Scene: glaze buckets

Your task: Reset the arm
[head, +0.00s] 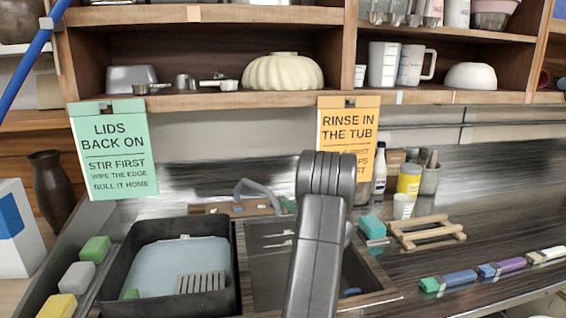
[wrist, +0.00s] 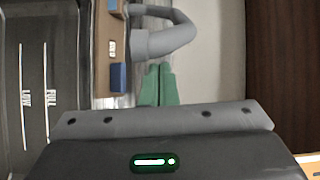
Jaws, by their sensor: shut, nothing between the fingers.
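My arm (head: 322,225) rises through the middle of the head view, in front of the sink. My gripper (wrist: 159,70) shows in the wrist view with its two green fingers together and nothing between them. The fingertips point toward the grey tap (wrist: 165,38); whether they touch it I cannot tell. In the head view the gripper is mostly hidden behind the arm.
The tap (head: 258,192) stands behind the sink (head: 268,262), marked with fill lines. A black tub (head: 232,262) holds pale liquid at left. Sponges (head: 76,277), a wooden rack (head: 425,232) and several coloured blocks (head: 458,279) lie around. Shelves (head: 210,101) hang above.

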